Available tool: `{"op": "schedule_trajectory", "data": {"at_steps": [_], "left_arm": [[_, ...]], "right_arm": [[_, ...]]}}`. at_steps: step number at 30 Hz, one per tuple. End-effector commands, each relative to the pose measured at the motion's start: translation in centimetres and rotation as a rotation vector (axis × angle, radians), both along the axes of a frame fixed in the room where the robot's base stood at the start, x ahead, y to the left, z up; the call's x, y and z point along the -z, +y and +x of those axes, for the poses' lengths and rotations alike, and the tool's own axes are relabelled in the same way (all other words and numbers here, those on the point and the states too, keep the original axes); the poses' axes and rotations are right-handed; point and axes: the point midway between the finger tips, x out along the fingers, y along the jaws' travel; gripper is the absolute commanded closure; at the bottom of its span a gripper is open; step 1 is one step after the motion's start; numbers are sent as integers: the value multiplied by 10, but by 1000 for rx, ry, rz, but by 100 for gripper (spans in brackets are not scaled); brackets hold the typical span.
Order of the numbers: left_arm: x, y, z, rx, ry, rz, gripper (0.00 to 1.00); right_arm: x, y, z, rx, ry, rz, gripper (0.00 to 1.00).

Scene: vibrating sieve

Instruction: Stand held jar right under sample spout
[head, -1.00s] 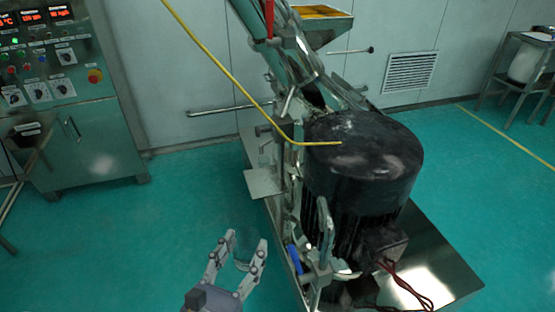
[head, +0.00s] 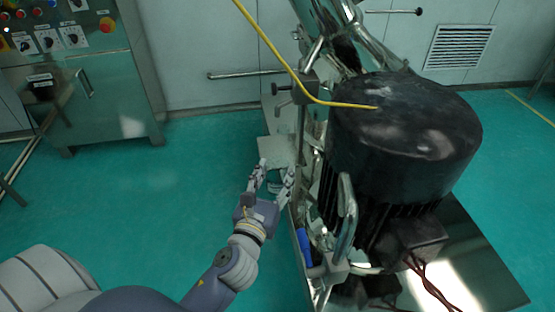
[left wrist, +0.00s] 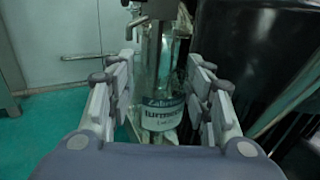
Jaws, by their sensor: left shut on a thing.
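My left gripper (head: 276,172) is shut on a clear glass jar (left wrist: 160,75), seen between its fingers in the left wrist view. The jar looks upright and has a pale label reading "turmeric"; in the head view it is hard to make out. A metal sample spout with a side handle (left wrist: 138,18) shows above the jar's mouth, slightly left of its middle. In the head view the spout fitting (head: 290,90) sits above a small flat metal plate (head: 275,150), and the gripper is at the plate's near side. Contact between jar and plate is hidden. My right gripper is out of view.
A large black motor (head: 405,140) stands on a metal base right of the gripper. A yellow cable (head: 285,65) hangs over the machine. A control cabinet (head: 100,90) stands at the back left. Green floor left of the machine is clear.

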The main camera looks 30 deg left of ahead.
Motion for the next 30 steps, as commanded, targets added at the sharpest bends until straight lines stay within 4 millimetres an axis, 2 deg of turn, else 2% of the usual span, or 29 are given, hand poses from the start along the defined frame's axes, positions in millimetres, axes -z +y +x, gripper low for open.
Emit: {"op": "schedule_trajectory", "data": {"at_steps": [1,3,12,18,23,26,30], "left_arm": [[13,4,9,-11,-4,4,81],[21,11,19,-31,-2,7,81],[48,42,61,-120,1,19,81],[54,57,76,-163,3,24,81],[55,63,85,-176,2,25,81],[57,69,101,-179,2,24,81],[61,81,136,-180,1,24,81]], "right_arm": [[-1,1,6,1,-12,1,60],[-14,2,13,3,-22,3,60],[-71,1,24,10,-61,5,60],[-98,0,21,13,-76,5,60],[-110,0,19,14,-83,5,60],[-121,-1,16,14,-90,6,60],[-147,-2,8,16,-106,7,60]]}}
